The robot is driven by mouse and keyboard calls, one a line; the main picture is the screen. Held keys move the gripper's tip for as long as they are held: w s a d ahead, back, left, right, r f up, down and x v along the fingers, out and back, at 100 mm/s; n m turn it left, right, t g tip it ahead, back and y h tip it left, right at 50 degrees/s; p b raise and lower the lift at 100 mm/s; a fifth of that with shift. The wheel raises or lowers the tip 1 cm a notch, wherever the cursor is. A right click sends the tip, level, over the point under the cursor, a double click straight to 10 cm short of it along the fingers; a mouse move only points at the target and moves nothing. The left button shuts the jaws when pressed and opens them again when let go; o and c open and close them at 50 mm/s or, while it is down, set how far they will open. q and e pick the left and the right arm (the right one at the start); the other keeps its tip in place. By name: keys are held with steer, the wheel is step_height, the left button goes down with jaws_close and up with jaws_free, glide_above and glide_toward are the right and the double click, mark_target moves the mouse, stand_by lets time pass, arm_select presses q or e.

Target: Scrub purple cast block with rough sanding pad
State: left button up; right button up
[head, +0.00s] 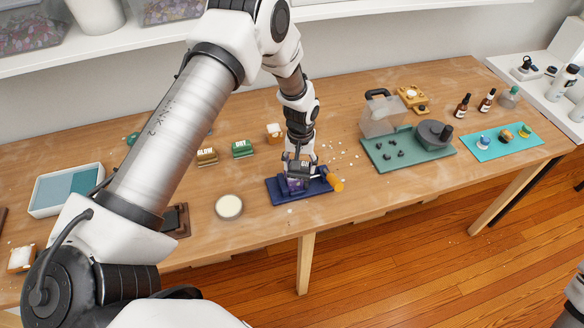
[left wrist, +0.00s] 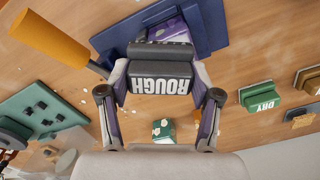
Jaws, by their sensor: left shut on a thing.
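My left gripper (head: 299,166) comes down over the dark blue tray (head: 321,188). It is shut on the dark grey sanding pad marked ROUGH (left wrist: 162,79), which sits between the two fingers in the left wrist view. The purple cast block (head: 296,185) lies on the tray just below the pad. It also shows in the left wrist view (left wrist: 171,29), partly hidden behind the pad. The pad is at or very close to the block; I cannot tell whether they touch. My right gripper is not in view.
An orange-handled tool (head: 336,183) lies at the tray's right edge. Green DRY (head: 242,148) and brown (head: 207,156) pads stand behind, to the left. A round cream dish (head: 229,206) is left of the tray. A green mat (head: 432,155) with a container lies to the right.

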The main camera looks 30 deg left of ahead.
mark_target(287, 172)
arm_select(q)
steer(key=shift+w, duration=0.1)
stand_by(0.3)
steer(key=shift+s+a+r+p, duration=0.15)
steer(key=shift+s+a+p, duration=0.2)
steer(key=shift+p, duration=0.25)
steer(key=shift+s+a+p, duration=0.75)
steer(key=shift+s+p, duration=0.05)
steer(key=shift+p, duration=0.05)
steer(key=shift+s+a, duration=0.2)
steer(key=shift+s, duration=0.1)
